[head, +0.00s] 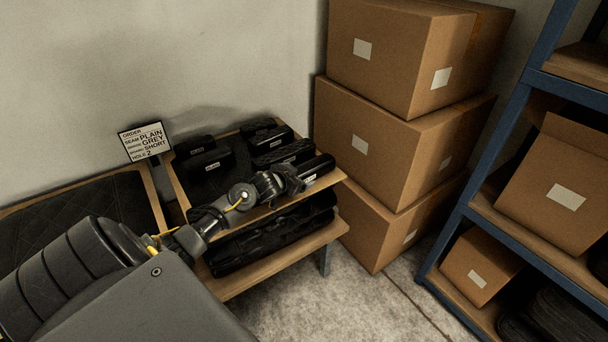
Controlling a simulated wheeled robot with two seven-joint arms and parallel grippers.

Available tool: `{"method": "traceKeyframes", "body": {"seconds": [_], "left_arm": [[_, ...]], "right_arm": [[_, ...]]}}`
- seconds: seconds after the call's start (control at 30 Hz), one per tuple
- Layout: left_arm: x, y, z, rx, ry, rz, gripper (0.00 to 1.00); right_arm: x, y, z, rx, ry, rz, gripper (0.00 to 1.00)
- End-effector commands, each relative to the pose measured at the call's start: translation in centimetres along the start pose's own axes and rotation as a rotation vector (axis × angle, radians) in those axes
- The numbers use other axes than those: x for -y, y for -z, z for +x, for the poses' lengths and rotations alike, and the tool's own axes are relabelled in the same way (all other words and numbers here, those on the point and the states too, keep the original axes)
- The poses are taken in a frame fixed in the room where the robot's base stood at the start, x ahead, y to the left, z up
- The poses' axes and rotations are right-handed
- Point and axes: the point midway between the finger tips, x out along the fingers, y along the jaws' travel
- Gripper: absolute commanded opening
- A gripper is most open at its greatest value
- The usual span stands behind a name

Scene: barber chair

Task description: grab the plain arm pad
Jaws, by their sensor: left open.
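Several black arm pads with small white labels lie on a tilted wooden display rack. Two sit at its left, a back one (194,145) and a front one (207,162). Others line its right side: a back pad (262,126), one in front of it (270,139), a ribbed-looking pad (288,152) and a front-right pad (320,166). I cannot tell for sure which are plain. My left gripper (293,180) is open over the rack's front right, close to the front-right pad and partly covering it; contact is unclear. My right gripper is out of view.
An order sign (145,141) reads plain, grey, short, hole 2. More black pads (270,235) lie on the lower shelf. A quilted dark panel (85,215) is at left. Stacked cardboard boxes (385,135) and a blue-framed shelf (500,150) stand at right.

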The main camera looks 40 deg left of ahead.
Motion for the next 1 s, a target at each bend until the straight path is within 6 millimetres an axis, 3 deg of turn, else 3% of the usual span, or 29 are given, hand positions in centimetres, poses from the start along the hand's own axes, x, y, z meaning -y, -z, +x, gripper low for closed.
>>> {"method": "traceKeyframes", "body": {"seconds": [0.4, 0.7, 1.0], "left_arm": [[0.6, -0.4, 4.7, 0.001, 0.002, -0.002, 0.88], [0.5, -0.4, 5.0, 0.000, 0.000, 0.000, 0.88], [0.5, -0.4, 5.0, 0.000, 0.001, 0.000, 0.50]], "right_arm": [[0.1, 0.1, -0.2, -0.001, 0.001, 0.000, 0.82], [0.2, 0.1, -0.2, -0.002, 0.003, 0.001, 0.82], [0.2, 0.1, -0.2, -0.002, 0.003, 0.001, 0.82]]}}
